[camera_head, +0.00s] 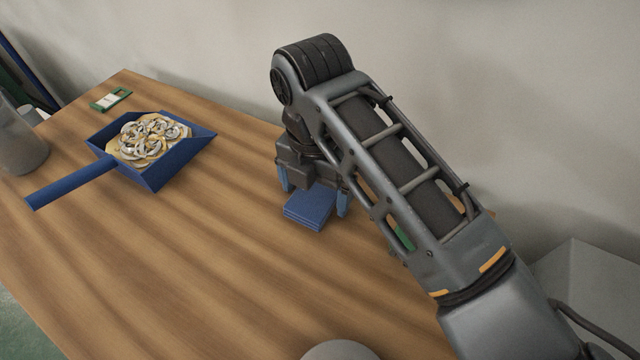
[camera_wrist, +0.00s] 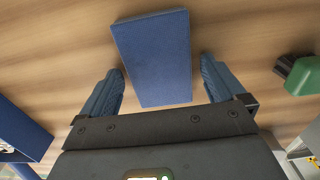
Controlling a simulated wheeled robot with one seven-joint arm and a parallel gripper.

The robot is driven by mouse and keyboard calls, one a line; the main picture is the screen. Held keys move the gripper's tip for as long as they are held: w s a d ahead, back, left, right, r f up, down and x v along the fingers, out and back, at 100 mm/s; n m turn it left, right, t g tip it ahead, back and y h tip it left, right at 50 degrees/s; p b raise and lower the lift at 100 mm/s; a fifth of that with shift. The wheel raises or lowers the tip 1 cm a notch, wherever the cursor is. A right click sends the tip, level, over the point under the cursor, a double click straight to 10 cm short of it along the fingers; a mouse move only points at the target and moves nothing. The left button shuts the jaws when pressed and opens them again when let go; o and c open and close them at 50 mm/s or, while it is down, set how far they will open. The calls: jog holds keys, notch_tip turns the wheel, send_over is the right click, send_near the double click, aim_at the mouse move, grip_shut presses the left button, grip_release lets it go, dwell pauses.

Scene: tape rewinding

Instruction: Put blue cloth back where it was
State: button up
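The blue cloth (camera_head: 308,210) is a folded, flat rectangular stack lying on the wooden table under my gripper. In the wrist view the blue cloth (camera_wrist: 153,57) lies ahead of and partly between the fingers. My gripper (camera_head: 314,198) has its blue fingers apart, one on each side of the cloth. In the wrist view the gripper (camera_wrist: 162,80) is open, with a visible gap between each finger and the cloth. The far part of the cloth is partly hidden by my gripper in the head view.
A blue dustpan (camera_head: 165,172) full of metal rings stands left on the table (camera_head: 200,270). A small green-framed item (camera_head: 110,99) lies behind it. A green object (camera_wrist: 302,76) lies right of my gripper. A grey container (camera_head: 20,140) is far left. The table's front middle is clear.

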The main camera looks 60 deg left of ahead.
aim_at(316, 193)
jog(key=shift+r, duration=0.1)
notch_tip(316, 193, up, 12)
dwell(0.6)
